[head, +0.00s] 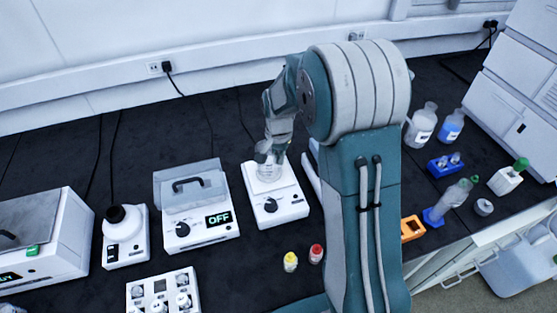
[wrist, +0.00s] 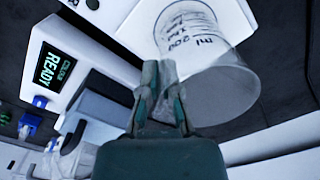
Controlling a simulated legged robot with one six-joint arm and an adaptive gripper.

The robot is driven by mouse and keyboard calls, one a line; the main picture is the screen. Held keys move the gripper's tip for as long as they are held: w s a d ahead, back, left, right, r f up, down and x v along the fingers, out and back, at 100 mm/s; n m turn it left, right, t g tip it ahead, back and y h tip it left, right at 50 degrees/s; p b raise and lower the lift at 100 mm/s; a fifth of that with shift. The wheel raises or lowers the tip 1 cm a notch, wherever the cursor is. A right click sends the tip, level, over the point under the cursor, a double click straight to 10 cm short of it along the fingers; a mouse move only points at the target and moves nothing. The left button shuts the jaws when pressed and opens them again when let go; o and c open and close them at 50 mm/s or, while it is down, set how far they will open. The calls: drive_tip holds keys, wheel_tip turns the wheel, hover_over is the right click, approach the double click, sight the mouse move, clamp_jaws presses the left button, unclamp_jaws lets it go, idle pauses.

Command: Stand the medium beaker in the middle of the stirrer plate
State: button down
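The medium beaker (head: 267,168) is clear glass with dark printed marks. In the head view it is on or just above the white top of the stirrer plate (head: 288,207), which has a black knob in front. The wrist view shows the beaker (wrist: 208,62) mouth toward me, its base against the white top (wrist: 133,28); any small gap there cannot be told. My gripper (head: 270,147) comes down from above at the beaker's rim. In the wrist view its fingertips (wrist: 159,68) are close together, pinching the beaker's near wall at one side.
Left of the stirrer is a device reading OFF (head: 200,230) with a clear lid. A yellow-capped vial (head: 290,262) and a red-capped vial (head: 316,254) stand in front. Bottles (head: 421,125) and a blue rack (head: 444,163) are at right. Dark bench lies bare behind the stirrer.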

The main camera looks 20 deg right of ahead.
drive_tip(key=shift+f, duration=0.55)
drive_tip(key=c, duration=0.8)
unclamp_jaws()
drive_tip(key=shift+f, duration=0.1)
